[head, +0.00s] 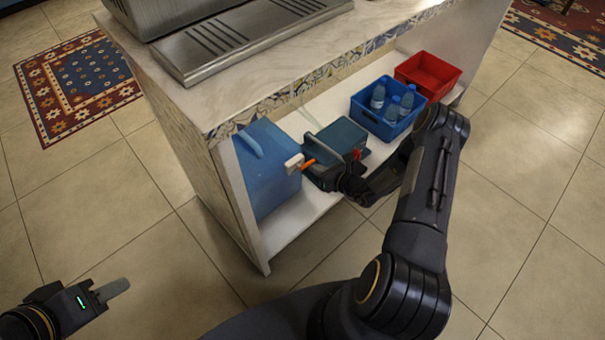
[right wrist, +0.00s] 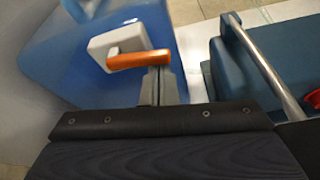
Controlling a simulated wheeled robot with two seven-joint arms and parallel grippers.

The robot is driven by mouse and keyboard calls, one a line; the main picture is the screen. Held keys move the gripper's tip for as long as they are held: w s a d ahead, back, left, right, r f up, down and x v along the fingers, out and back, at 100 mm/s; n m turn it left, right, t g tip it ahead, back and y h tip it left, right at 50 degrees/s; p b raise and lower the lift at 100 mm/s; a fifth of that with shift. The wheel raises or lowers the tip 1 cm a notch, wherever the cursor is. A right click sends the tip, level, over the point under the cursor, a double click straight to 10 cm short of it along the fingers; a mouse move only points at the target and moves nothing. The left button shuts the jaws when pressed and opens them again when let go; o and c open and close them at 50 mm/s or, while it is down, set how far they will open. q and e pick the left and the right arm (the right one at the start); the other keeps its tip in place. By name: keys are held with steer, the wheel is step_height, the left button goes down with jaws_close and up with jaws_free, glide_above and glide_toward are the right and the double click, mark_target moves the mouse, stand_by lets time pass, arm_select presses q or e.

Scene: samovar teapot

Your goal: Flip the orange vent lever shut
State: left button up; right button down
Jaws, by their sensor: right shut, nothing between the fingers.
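The orange vent lever (head: 307,165) sticks out from a white fitting (head: 292,162) on the side of a blue container (head: 268,175) on the lower shelf. In the right wrist view the orange lever (right wrist: 138,60) lies roughly level across the picture, its left end at the white fitting (right wrist: 118,45). My right gripper (right wrist: 160,75) is shut and empty, with its fingertips at the lever's right end. They overlap it in the picture; I cannot tell whether they touch.
A dark teal box (head: 340,138) with a grey handle stands close right of the blue container. A blue crate (head: 385,125) with bottles and a red crate (head: 428,75) are farther right. The marble counter (head: 260,65) overhangs the shelf. Open tiled floor lies in front.

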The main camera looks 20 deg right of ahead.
arm_select(q)
steer(key=shift+d, duration=0.1)
arm_select(e)
steer(key=shift+a, duration=0.15)
arm_select(q)
steer(key=shift+r, duration=0.1)
arm_select(e)
steer(key=shift+s+a+f, duration=0.2)
steer(key=shift+a+f, duration=0.05)
steer(key=shift+a, duration=0.35)
steer(key=shift+f, duration=0.1)
